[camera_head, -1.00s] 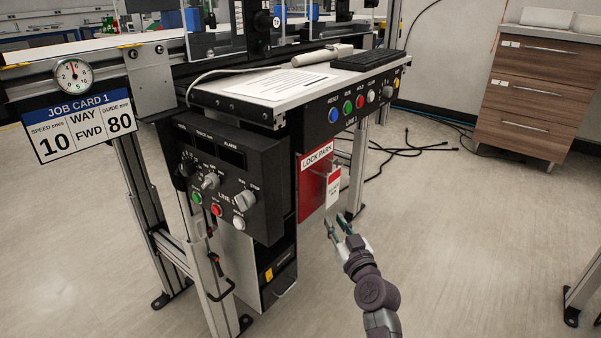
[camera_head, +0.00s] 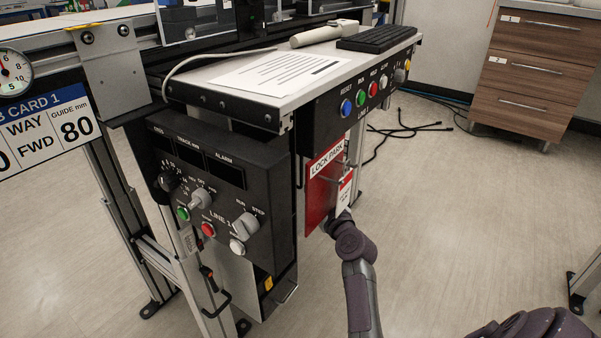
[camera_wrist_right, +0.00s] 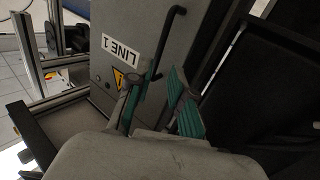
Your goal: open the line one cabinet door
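The line one cabinet shows in the right wrist view as a grey face (camera_wrist_right: 135,30) with a "LINE 1" label (camera_wrist_right: 121,50), a yellow warning sticker and a black bar handle (camera_wrist_right: 166,45). In the head view its dark side (camera_head: 284,262) is below the control panel. My right gripper (camera_wrist_right: 155,103) has its teal-padded fingers apart and empty. The handle's lower end lies near and between the fingertips in that picture; I cannot tell whether they touch. In the head view the right fingers are hidden by the red board. My left gripper is not in view.
The LINE 1 control panel (camera_head: 222,190) overhangs the cabinet. A red "LOCK PARK" board (camera_head: 322,195) hangs beside my right wrist. The bench top (camera_head: 215,82) is above. A metal post (camera_head: 175,265) stands at left; floor at right is mostly free, with black cables behind.

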